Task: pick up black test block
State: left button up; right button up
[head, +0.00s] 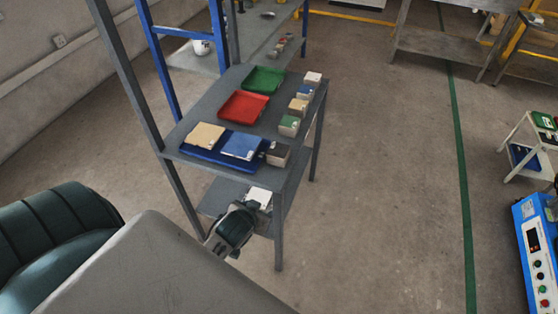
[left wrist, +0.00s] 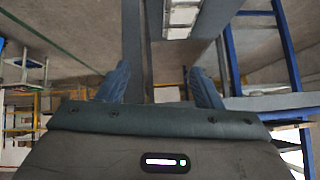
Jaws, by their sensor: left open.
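A dark block (head: 278,154), black or dark brown on top, stands at the near right corner of the grey shelf top (head: 198,118), beside the blue tray. It looks like the black test block. My left gripper (head: 249,208) is in front of the shelf unit, seeming lower than the dark block and apart from it. In the left wrist view my left gripper (left wrist: 162,86) has its two fingers spread with nothing held between them. I cannot make out the dark block in the left wrist view. My right gripper is not in view.
Behind the dark block stand green (head: 289,124), tan (head: 298,106), blue (head: 305,92) and white (head: 313,79) blocks. A blue tray (head: 199,160) holds two tiles; red (head: 243,107) and green (head: 264,80) trays lie behind. A grey post (left wrist: 133,50) shows near my fingers.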

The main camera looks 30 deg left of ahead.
pick_arm(q)
jog(key=w+r+t, duration=0.1)
jog(key=r, duration=0.1)
jog(key=w+r, duration=0.1)
jog(key=r, duration=0.2)
jog(key=w+r+n+t+b, duration=0.1)
jog(key=r, duration=0.1)
jog(key=shift+w+a+r+t+y, duration=0.15)
jog(key=shift+w+a+t+y, duration=0.15)
jog(key=shift+a, duration=0.1)
jog(key=t, duration=0.3)
send_near(281, 149)
jog(key=shift+w+a+f, duration=0.35)
jog(key=shift+w+f, duration=0.1)
jog(key=shift+f, duration=0.1)
jog(key=x, duration=0.5)
jog(key=shift+f+p+x, duration=0.15)
jog(key=shift+p+x, duration=0.25)
jog(key=shift+x, duration=0.95)
jog(key=shift+f+p+x, duration=0.15)
jog(key=shift+p+x, duration=0.2)
jog(key=shift+x, duration=1)
jog(key=shift+s+r, duration=0.1)
jog(key=c, duration=1)
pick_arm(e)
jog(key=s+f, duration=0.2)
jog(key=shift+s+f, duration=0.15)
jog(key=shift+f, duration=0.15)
